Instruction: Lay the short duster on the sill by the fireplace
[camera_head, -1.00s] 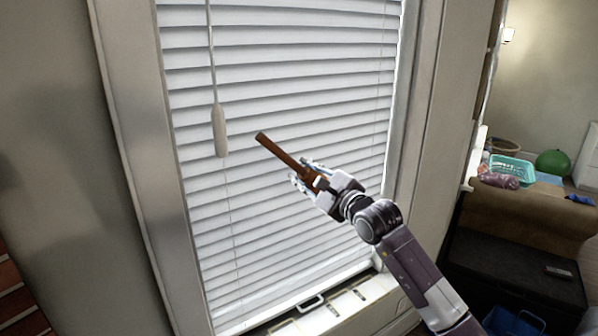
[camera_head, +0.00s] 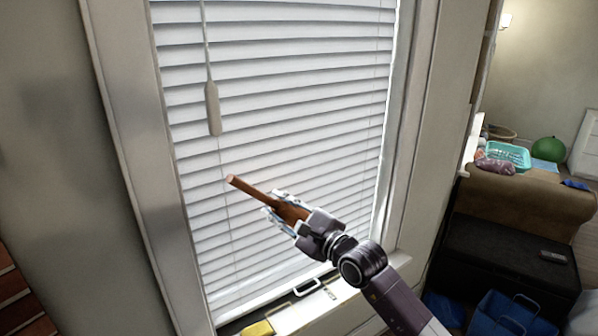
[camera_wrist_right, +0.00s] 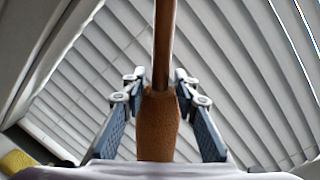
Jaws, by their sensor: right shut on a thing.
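My right gripper (camera_head: 280,212) is shut on the short duster (camera_head: 250,190), a brown wooden stick with a thicker brown part between the fingers. It holds the duster in the air in front of the window blinds, with the thin end pointing up and left. In the right wrist view the duster (camera_wrist_right: 159,120) runs up between both fingers. The window sill (camera_head: 335,305) is below the gripper, partly covered by my right arm. A yellow thing (camera_head: 258,328) lies at its left part. My left gripper does not show.
White blinds (camera_head: 290,100) with a hanging cord handle (camera_head: 213,108) fill the window. Brick (camera_head: 15,290) shows at the lower left edge. At the right are a dark chest (camera_head: 500,265), a blue bin (camera_head: 503,315) and a sofa arm (camera_head: 530,195) with a teal basket (camera_head: 508,154).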

